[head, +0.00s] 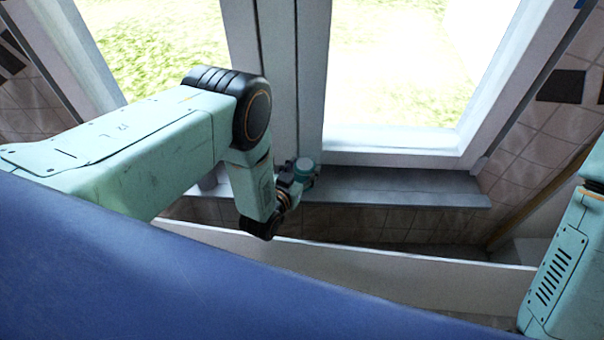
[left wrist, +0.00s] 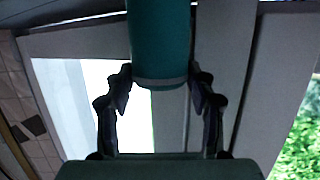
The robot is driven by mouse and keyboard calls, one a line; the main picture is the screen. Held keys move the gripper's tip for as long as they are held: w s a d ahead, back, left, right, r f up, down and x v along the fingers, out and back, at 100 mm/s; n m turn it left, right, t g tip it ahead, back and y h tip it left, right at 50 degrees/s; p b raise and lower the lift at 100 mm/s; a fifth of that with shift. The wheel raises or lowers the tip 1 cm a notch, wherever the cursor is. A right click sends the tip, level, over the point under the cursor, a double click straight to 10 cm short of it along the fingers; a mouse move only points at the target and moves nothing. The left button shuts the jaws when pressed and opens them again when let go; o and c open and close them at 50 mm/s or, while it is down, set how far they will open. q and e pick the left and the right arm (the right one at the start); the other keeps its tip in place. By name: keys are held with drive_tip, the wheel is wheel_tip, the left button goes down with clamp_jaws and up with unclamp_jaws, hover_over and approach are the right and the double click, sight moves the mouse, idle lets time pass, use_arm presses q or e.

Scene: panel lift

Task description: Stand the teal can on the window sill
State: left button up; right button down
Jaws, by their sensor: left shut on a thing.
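The teal can (head: 306,164) is small in the head view, with a pale round top, in front of the window's middle post. In the left wrist view the can (left wrist: 160,42) is large, with a grey rim at its near end. My left gripper (left wrist: 160,80) is shut on it, one dark finger on each side. In the head view my left gripper (head: 292,183) partly hides the can. The grey window sill (head: 400,187) runs below the window. The can is over or at its left part; I cannot tell whether it touches. My right gripper is out of view.
The sill is bare to the right of the can. The white window frame (head: 390,158) rises behind it. A long white board edge (head: 400,270) runs in front, below the sill. A large blue surface (head: 180,285) fills the lower left. My right arm shows at the right edge.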

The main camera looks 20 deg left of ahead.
use_arm(q)
drive_tip(key=shift+w+f, duration=0.1)
drive_tip(key=shift+f, duration=0.4)
drive_tip(key=shift+r, duration=0.1)
drive_tip(key=o, duration=1.3)
drive_tip(key=shift+o, duration=0.2)
